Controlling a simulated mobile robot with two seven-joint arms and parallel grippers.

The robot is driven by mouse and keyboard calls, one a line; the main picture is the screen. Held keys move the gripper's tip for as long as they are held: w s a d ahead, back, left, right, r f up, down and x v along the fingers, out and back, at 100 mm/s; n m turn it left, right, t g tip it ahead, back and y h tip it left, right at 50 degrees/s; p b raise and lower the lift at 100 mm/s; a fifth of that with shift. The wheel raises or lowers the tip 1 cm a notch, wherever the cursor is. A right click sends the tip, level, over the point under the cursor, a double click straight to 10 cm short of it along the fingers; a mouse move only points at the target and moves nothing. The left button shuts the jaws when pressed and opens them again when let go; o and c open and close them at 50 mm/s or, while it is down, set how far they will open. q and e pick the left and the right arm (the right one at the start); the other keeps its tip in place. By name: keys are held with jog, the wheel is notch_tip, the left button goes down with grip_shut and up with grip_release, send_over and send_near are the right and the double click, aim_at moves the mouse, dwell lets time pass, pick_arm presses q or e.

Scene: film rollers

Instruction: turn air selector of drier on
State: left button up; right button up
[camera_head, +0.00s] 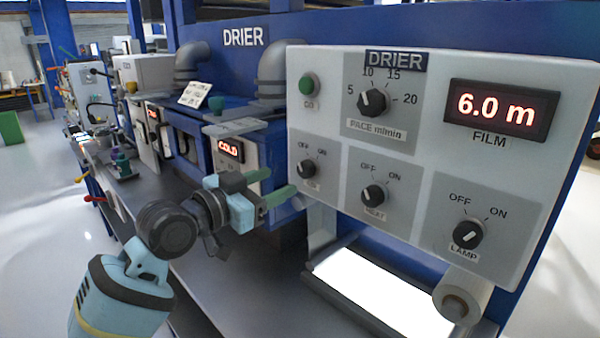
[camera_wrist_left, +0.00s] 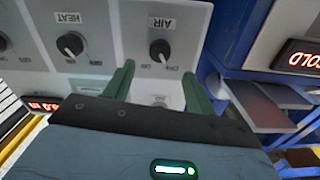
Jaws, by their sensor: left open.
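The drier panel (camera_head: 420,150) carries the air selector (camera_head: 307,169), a black knob at its lower left with OFF and ON marks above it. Its pointer leans to the upper left, toward OFF. In the left wrist view, the air selector (camera_wrist_left: 160,49) appears upside down under its AIR label, between the finger lines. My left gripper (camera_head: 283,181) is open and empty, its green fingers pointing at the panel just left of and below the knob. In the left wrist view, my left gripper (camera_wrist_left: 160,78) has its fingers apart, with the knob beyond their tips. My right gripper is not in view.
The heat knob (camera_head: 374,195) and lamp knob (camera_head: 468,233) sit to the right. Above are the pace dial (camera_head: 372,101), a green button (camera_head: 309,85) and the film display (camera_head: 497,109). A COLD display (camera_head: 230,149) is behind my gripper. A white roller (camera_head: 464,293) protrudes below.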

aim_at(302, 171)
pick_arm(q)
jog(key=x, duration=0.5)
jog(key=shift+w+d, duration=0.2)
jog(key=shift+d, duration=0.1)
jog(key=shift+x, duration=1.05)
jog(key=c, duration=1)
jog(key=shift+o, duration=0.2)
jog(key=shift+f, duration=0.1)
